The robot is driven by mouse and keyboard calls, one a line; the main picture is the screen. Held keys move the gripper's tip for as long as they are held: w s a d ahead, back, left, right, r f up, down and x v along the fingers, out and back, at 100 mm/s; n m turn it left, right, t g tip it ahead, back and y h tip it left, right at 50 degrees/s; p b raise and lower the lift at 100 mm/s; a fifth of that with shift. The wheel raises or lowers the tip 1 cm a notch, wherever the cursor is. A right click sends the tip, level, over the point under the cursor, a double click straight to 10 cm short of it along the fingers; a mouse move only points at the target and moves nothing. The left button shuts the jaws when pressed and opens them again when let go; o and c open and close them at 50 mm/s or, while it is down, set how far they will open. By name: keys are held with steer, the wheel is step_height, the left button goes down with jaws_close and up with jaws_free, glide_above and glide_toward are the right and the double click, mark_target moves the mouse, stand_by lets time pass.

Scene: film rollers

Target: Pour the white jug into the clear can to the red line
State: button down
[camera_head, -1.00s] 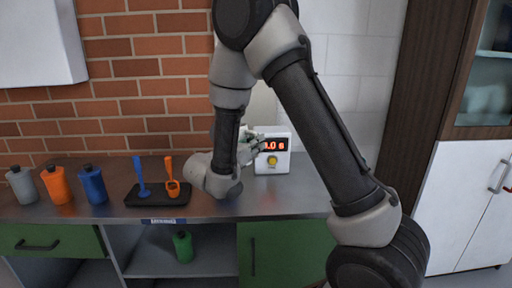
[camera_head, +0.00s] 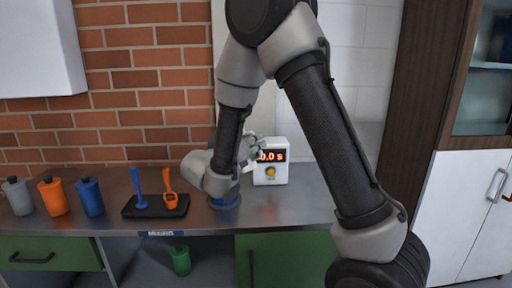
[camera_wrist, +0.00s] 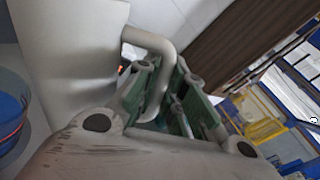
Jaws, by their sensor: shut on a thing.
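The white jug (camera_wrist: 70,60) fills the upper left of the wrist view, with its curved handle (camera_wrist: 158,50) toward the middle. My gripper (camera_wrist: 165,95), with green fingers, is shut on the jug's handle. In the head view my gripper (camera_head: 248,150) is above the counter, and my arm hides most of the jug. A blue round thing with a red line (camera_wrist: 12,125) shows at the left edge of the wrist view. A blue round thing (camera_head: 225,201) also shows on the counter below my wrist in the head view. I cannot tell whether either is the clear can.
A white box with a red display (camera_head: 271,172) stands just right of my gripper. A black tray (camera_head: 155,206) with a blue and an orange ladle lies left. Grey (camera_head: 18,196), orange (camera_head: 53,196) and blue (camera_head: 90,197) bottles stand farther left. The counter's right side is clear.

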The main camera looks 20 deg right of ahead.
mark_target(251, 134)
steer(key=shift+w+r+n, duration=0.15)
steer(key=shift+r+n, duration=0.85)
steer(key=shift+r, duration=0.2)
steer(key=shift+w+a+r+n, duration=0.1)
steer(key=shift+a+r+n, duration=0.05)
steer(key=shift+r+n, duration=0.35)
steer(key=shift+w+a+r+n, duration=0.1)
steer(key=shift+w+r+n, duration=0.05)
steer(key=shift+r+n, duration=0.3)
steer(key=shift+w+a+r+n, duration=0.1)
steer(key=shift+w+r+n, duration=0.05)
steer(key=shift+r+n, duration=0.25)
stand_by(1.8)
steer(key=shift+w+a+f+n, duration=0.15)
steer(key=shift+f+n, duration=0.15)
steer(key=shift+f, duration=0.4)
steer(key=shift+w+f+n, duration=0.1)
steer(key=shift+f+n, duration=0.15)
steer(key=shift+f, duration=0.4)
stand_by(2.3)
